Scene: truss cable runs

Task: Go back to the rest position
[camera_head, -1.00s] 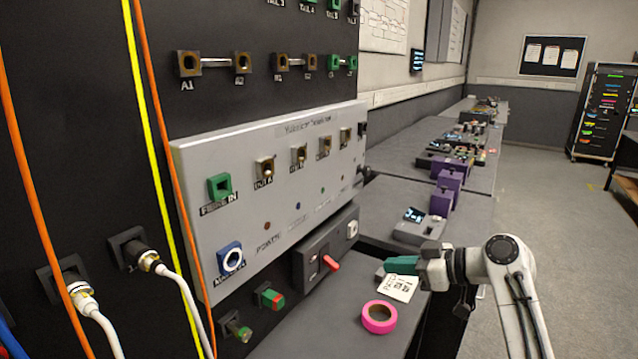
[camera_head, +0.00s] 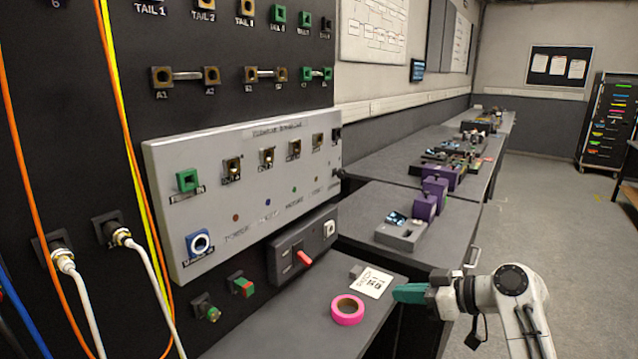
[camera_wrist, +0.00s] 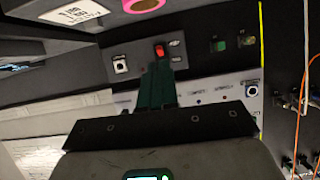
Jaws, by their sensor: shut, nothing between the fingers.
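My gripper (camera_head: 397,293) has green fingers and shows at the lower right in the head view, at the end of my white arm. Its fingers point left, near the bench edge and close to the white printed card (camera_head: 372,283). In the wrist view the green fingers (camera_wrist: 157,72) are together with nothing between them. Behind them in that view is the dark switch box with a red lever (camera_wrist: 159,50). I see no contact between my gripper and any object.
A pink tape roll (camera_head: 347,310) lies on the bench. The grey panel (camera_head: 262,205) with sockets and the red-lever switch box (camera_head: 325,240) stand at left. White cables (camera_head: 150,270) and orange and yellow cables hang further left. Open floor (camera_head: 545,200) lies to the right.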

